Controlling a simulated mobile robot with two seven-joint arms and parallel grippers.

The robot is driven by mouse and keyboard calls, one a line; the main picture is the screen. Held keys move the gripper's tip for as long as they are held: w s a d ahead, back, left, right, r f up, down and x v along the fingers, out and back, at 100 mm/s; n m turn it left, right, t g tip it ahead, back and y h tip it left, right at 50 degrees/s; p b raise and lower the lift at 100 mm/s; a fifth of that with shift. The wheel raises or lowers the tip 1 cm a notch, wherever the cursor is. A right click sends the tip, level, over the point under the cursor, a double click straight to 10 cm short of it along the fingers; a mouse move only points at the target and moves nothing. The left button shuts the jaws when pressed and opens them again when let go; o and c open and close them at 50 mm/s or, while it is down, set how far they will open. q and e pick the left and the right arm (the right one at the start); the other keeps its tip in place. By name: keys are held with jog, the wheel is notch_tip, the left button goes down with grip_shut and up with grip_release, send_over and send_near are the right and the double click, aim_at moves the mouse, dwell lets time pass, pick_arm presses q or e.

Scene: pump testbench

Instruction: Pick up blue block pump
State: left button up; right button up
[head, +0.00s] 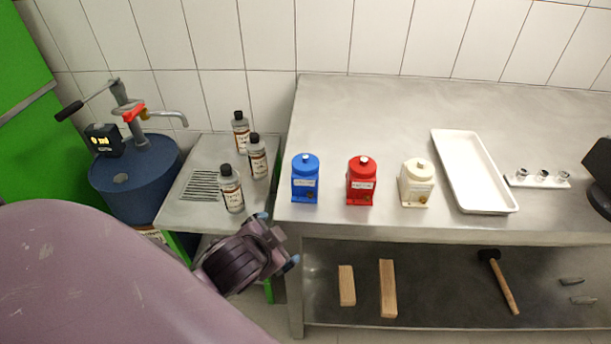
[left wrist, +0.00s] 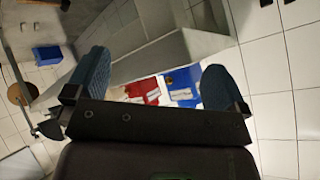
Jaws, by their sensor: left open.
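The blue block pump (head: 305,180) stands upright at the left end of the steel table, left of the red pump (head: 361,182) and the cream pump (head: 416,185). My left gripper (head: 277,240) is open and empty, below and left of the blue pump, off the table's front left corner. In the left wrist view the blue pump (left wrist: 181,88) shows beyond the open fingers (left wrist: 155,80), apart from them, with the red pump (left wrist: 143,88) beside it. The lower parts there are hidden by the gripper body. My right gripper is not in view.
Several bottles (head: 257,158) stand on a lower side table at left, beside a blue barrel (head: 135,185). A white tray (head: 438,152) lies right of the pumps. Wooden blocks (head: 388,290) and a hammer (head: 500,280) lie on the lower shelf. The tabletop behind the pumps is clear.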

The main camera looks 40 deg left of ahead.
pick_arm(q)
jog(key=w+d+r+m+t+h, duration=0.4)
jog(key=w+r+m+t, duration=0.3)
jog(key=w+r+m, duration=0.25)
jog(key=w+d+r+m+t+h, duration=0.1)
jog(key=w+d+r+m+h, duration=0.25)
jog(key=r+m+h, duration=0.35)
jog(key=m+g+y, duration=0.5)
jog(key=m+g, duration=1)
jog(key=m, duration=1.2)
send_near(302, 160)
jog(key=f, duration=0.1)
jog(key=x, duration=0.4)
jog(key=shift+w+d+f, duration=0.15)
jog(key=shift+w+d, duration=0.2)
jog(key=shift+w, duration=0.05)
jog(key=shift+s+x, duration=0.15)
jog(key=shift+x, duration=1.35)
jog(key=shift+s+x, duration=0.15)
jog(key=shift+x, duration=1.35)
jog(key=shift+d, duration=0.1)
